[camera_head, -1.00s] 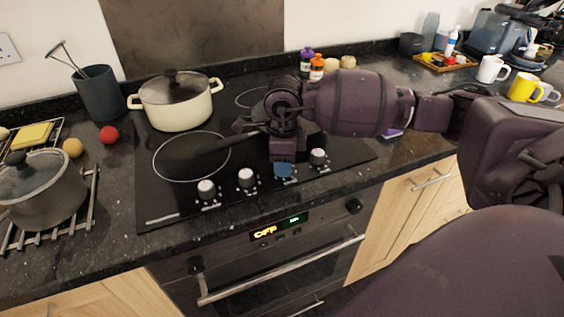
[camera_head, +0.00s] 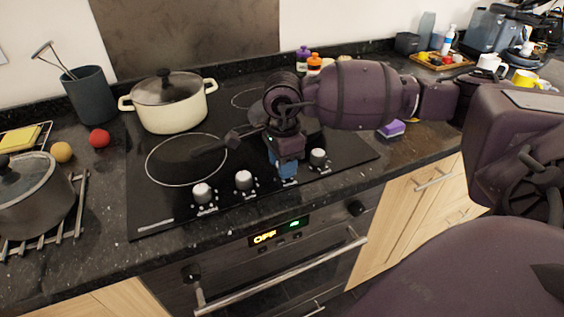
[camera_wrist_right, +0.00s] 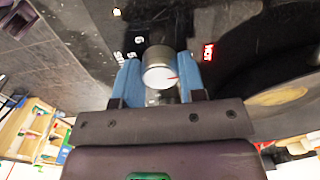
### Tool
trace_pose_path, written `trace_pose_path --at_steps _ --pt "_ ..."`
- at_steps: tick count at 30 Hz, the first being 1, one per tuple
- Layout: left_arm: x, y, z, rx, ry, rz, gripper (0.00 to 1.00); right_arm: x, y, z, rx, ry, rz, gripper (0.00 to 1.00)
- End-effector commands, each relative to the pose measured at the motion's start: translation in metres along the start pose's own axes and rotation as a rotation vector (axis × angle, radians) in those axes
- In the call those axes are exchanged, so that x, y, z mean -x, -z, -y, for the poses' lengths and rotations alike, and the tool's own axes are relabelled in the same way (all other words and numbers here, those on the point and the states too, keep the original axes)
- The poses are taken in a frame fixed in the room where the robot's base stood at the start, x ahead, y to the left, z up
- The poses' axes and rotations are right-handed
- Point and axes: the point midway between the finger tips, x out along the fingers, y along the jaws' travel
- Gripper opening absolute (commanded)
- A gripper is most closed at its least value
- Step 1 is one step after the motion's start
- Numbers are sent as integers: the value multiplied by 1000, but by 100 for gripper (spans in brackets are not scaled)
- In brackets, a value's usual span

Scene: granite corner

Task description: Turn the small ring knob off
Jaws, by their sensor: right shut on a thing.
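The black glass hob (camera_head: 150,205) has a row of white-topped knobs along its front edge. My right gripper (camera_head: 286,172) reaches down over the third knob from the left, its blue fingers hiding that knob in the head view. In the right wrist view, this knob (camera_wrist_right: 159,68) sits between the two blue fingers of my right gripper (camera_wrist_right: 160,80), which are shut on it. A red mark shows on the knob's face. A red HOT light (camera_wrist_right: 208,50) glows on the glass beside it. My left gripper is not in view.
The other knobs stand clear at the left (camera_head: 203,193), middle (camera_head: 244,181) and right (camera_head: 318,158). A cream pot (camera_head: 172,112) stands on the back left of the hob. The oven display (camera_head: 278,232) reads OFF.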

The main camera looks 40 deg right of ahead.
Motion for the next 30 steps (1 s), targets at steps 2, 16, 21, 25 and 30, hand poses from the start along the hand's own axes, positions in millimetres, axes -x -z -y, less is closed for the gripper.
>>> trace_pose_path --at_steps 2,16,21,25,30 --pt "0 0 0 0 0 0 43 0 0 0 2 1 0 14" --pt "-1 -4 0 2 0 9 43 0 0 0 1 1 0 63" --pt "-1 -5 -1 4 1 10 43 0 0 0 0 1 0 63" --pt "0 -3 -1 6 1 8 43 6 0 0 0 3 1 63" --pt "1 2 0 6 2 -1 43 30 0 0 0 6 1 63"
